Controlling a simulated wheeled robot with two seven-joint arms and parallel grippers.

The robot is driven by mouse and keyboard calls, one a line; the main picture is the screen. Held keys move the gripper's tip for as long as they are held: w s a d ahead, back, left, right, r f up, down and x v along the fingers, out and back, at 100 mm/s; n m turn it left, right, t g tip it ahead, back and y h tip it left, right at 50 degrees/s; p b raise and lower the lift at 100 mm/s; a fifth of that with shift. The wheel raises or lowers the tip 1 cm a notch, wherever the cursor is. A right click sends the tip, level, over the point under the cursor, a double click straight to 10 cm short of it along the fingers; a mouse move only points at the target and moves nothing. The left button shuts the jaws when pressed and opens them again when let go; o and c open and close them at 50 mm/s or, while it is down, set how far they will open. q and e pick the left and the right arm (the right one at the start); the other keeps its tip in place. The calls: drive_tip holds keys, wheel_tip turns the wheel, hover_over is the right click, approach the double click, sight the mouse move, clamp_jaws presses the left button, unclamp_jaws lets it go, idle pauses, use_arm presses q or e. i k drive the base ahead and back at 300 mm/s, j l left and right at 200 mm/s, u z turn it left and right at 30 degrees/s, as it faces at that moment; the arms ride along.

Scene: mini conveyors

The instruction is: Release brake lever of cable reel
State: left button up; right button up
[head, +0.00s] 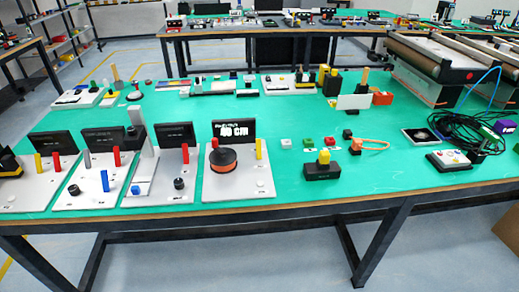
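The cable reel station is a light grey plate (238,184) at the front of the green table. Its black drum with an orange side (223,160) lies flat, with a red peg (215,143) at its top. A black display (234,131) behind the drum shows white text that seems to read "40 cm". An upright yellow lever (258,149) stands right of the drum, apart from it. Which part is the brake lever is not labelled legibly. A small white round button (261,183) sits at the plate's front right. Neither of my grippers is in view.
Similar plates with displays and coloured levers stand left of the reel, the nearest being a grey plate (160,178). A black box with a yellow knob (323,168) stands to the right. A tangled black cable (460,130) lies at far right. Bare green tabletop (370,185) lies between.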

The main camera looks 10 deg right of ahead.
sight(258, 142)
drive_tip(key=i+l+u, duration=0.15)
drive_tip(key=l+u, duration=0.25)
drive_tip(key=l, duration=0.25)
drive_tip(key=l+u, duration=0.35)
drive_tip(key=l, duration=0.35)
drive_tip(key=l+u, duration=0.4)
drive_tip(key=l, duration=0.3)
